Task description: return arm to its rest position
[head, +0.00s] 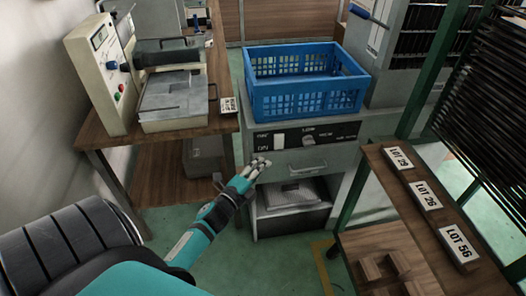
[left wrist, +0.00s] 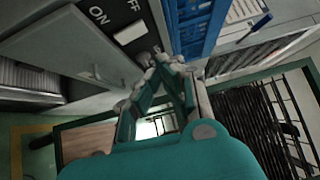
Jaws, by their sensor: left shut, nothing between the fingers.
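My left arm comes in from the lower left in the head view. Its gripper (head: 259,163) is in front of the grey cabinet (head: 358,127), near the switch panel. The left wrist view shows the fingers (left wrist: 167,62) together at their tips, shut with nothing between them. The cabinet's panel with ON and OFF marks (left wrist: 122,22) shows just beyond them. I cannot tell whether the fingers touch the cabinet. My right gripper is in neither view.
A blue crate (head: 308,107) stands on the cabinet. A wooden table with a beige machine (head: 97,75) is at the left. A wooden shelf with LOT labels (head: 426,195) and a green frame stand at the right. Green floor shows between them.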

